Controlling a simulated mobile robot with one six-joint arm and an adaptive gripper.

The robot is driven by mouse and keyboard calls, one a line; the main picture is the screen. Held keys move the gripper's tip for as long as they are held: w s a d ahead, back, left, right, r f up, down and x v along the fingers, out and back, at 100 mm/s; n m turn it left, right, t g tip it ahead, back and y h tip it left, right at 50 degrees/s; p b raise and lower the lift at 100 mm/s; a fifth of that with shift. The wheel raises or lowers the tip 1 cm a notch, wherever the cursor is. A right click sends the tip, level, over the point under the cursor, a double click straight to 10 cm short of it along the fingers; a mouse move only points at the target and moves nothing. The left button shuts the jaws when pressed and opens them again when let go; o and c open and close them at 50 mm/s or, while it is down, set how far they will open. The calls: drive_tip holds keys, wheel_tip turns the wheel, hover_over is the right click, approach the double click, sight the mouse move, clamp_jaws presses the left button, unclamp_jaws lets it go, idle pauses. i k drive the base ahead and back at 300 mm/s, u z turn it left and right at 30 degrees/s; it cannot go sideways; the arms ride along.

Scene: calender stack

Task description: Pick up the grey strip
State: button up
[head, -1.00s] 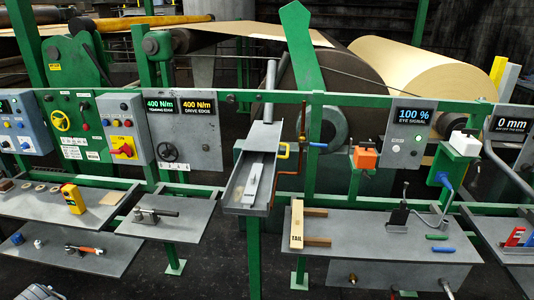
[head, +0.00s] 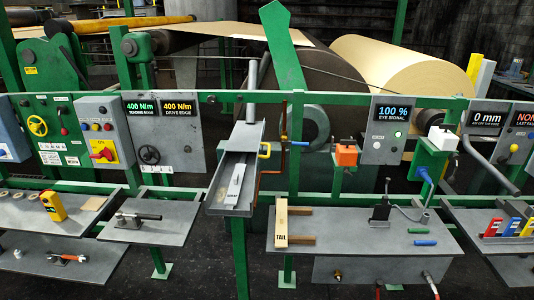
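A narrow pale grey strip (head: 236,184) with small dark lettering near its lower end lies in a sloping grey metal trough (head: 227,208) near the middle of the head view. I cannot tell for sure that it is the task's strip. The trough has raised side walls and hangs at the front of the green frame. My gripper and arm are not in view, so nothing shows touching the strip.
A grey shelf (head: 345,228) holds a wooden piece marked TAIL (head: 281,222). Another shelf (head: 150,232) lies left. Dark floor shows below.

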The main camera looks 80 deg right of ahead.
sight(232, 196)
drive_tip(key=z, duration=0.05)
drive_tip(key=k, duration=1.6)
drive_tip(key=z, duration=1.6)
drive_tip(key=i, duration=0.9)
